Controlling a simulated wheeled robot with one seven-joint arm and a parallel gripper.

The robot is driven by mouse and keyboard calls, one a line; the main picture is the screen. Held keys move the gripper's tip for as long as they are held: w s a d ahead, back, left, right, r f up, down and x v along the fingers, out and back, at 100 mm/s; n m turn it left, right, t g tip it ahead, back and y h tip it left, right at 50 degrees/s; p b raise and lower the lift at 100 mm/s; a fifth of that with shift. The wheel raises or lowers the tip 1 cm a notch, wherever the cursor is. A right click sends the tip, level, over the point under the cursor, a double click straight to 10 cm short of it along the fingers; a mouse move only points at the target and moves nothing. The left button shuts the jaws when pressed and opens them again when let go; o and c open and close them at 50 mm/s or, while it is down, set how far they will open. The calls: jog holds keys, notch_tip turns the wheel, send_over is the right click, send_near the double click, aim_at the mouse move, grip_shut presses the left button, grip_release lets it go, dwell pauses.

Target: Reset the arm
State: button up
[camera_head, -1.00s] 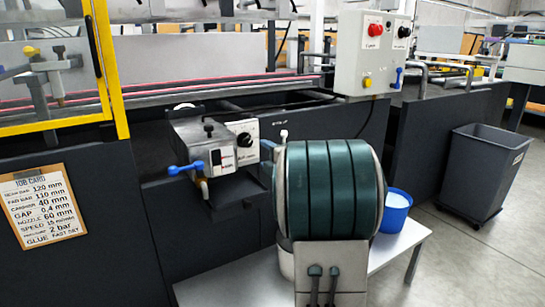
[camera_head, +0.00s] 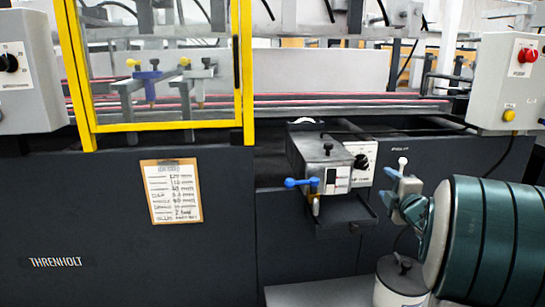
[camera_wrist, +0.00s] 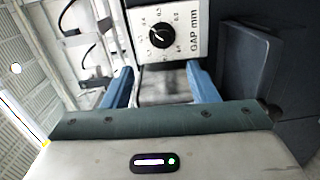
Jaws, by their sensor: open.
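My gripper (camera_head: 405,195) is open, with pale blue fingers, at the end of my dark green arm on the right of the head view. It is just right of the grey glue unit (camera_head: 318,155), which has a black gap dial (camera_head: 362,161) on a white plate. In the wrist view my gripper (camera_wrist: 163,82) has its two fingers spread apart with nothing between them. The gap dial (camera_wrist: 160,36) and its "GAP mm" scale show beyond the fingers. I cannot tell whether a finger touches the unit.
A blue-handled valve (camera_head: 302,183) sticks out from the unit's front. A yellow-framed guard (camera_head: 248,75) stands at left, above a job card (camera_head: 175,191). Grey control boxes stand at far left (camera_head: 30,75) and right (camera_head: 505,80). A white lidded pot (camera_head: 400,283) stands below my gripper.

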jog(key=s+a+r+m+g+h+p, duration=0.2)
jog(key=s+a+r+m+g+p, duration=0.15)
jog(key=r+m+p, duration=0.35)
jog(key=s+a+r+m+g+h+p, duration=0.1)
jog(key=s+a+r+m+g+p, duration=0.15)
jog(key=s+r+p, duration=0.4)
jog(key=s+a+r+m+g+y+p, duration=0.1)
jog(key=s+a+r+m+g+p, duration=0.3)
jog(key=s+a+p, duration=0.4)
jog(key=s+a+r+m+g+y+p, duration=0.2)
jog(key=s+a+r+m+g+p, duration=0.2)
jog(key=s+a+p, duration=0.3)
jog(key=s+g+p, duration=0.1)
jog(key=s+p, duration=0.4)
jog(key=shift+s+a+p, duration=0.3)
jog(key=shift+s+a, duration=0.05)
jog(key=shift+a, duration=0.05)
jog(key=c, duration=0.4)
jog(key=shift+o, duration=0.2)
